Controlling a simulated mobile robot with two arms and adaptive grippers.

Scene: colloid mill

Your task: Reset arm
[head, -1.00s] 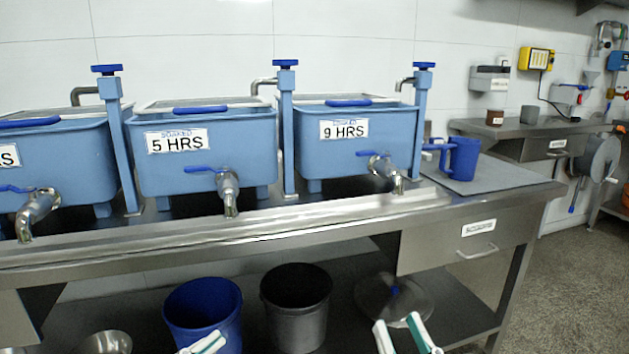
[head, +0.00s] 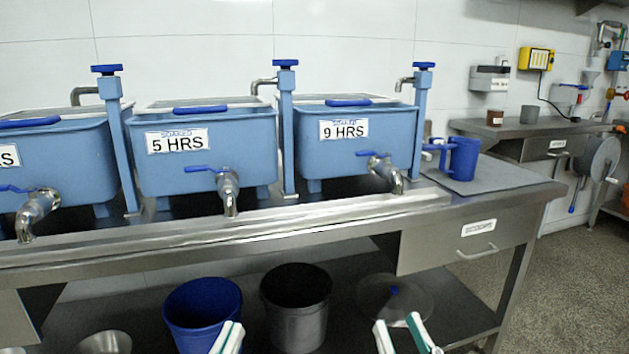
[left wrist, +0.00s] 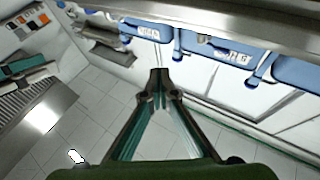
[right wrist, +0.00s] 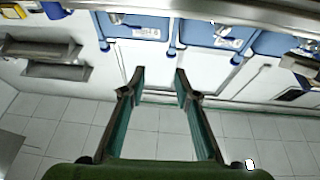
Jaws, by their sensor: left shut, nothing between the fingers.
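My left gripper (head: 228,330) shows at the bottom edge of the head view, in front of the table and beside the blue bucket. Its fingers meet with nothing between them, and its tips show in the left wrist view (left wrist: 160,75). My right gripper (head: 398,322) is at the bottom edge, further right, in front of the lower shelf. Its fingers stand apart and empty, as the right wrist view (right wrist: 157,80) shows. Neither gripper touches anything that I can see.
Blue soaking tanks (head: 205,165) with taps stand on the steel table (head: 300,226). A blue jug (head: 463,160) stands at its right end. A blue bucket (head: 195,310), a dark bucket (head: 297,325) and a round lid (head: 405,295) are on the lower shelf. Floor is clear at right.

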